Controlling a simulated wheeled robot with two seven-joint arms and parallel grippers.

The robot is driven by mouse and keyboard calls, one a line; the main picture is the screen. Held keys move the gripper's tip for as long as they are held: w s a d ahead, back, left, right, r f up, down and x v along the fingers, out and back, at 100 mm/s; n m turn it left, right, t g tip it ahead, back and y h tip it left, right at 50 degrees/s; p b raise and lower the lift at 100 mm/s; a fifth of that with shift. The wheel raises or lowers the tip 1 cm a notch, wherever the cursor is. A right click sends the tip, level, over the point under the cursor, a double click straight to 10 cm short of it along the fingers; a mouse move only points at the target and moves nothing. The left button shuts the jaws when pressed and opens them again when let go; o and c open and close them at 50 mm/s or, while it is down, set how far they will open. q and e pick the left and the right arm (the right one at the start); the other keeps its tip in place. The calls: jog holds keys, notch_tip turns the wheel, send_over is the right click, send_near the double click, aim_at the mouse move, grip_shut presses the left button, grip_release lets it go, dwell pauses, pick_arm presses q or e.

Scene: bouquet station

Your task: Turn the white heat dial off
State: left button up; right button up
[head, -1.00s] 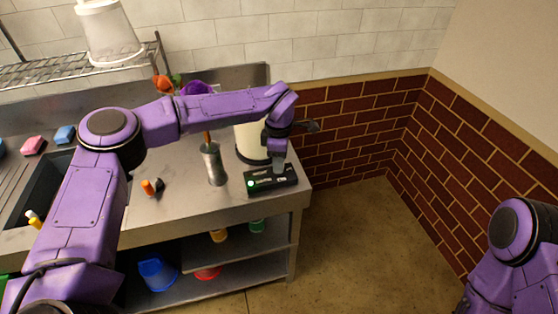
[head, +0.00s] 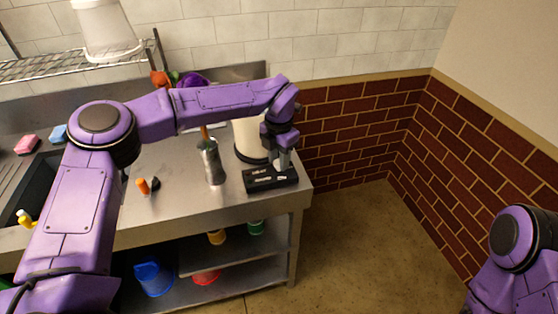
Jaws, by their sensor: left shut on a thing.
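A black control box (head: 260,181) with small pale labels lies on the steel counter near its right front corner. My left gripper (head: 283,164) points down onto the right part of the box, its fingers shut at the top face. The white heat dial sits between the fingers and is mostly hidden by them, so its angle cannot be read. No green light shows on the box. Only part of my right arm shows at the right edge; its gripper is out of view.
Buckets (head: 153,278) sit on the shelves below. The floor to the right is clear.

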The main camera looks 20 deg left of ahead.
pick_arm(q)
jog(key=shift+f+n+b, duration=0.15)
jog(key=shift+n+b, duration=0.4)
jog(key=shift+n, duration=0.95)
jog(key=o, duration=1)
jog(key=shift+o, duration=0.2)
notch_tip(320, 180, up, 11)
jog(key=b, duration=0.1)
jog(key=shift+f, duration=0.15)
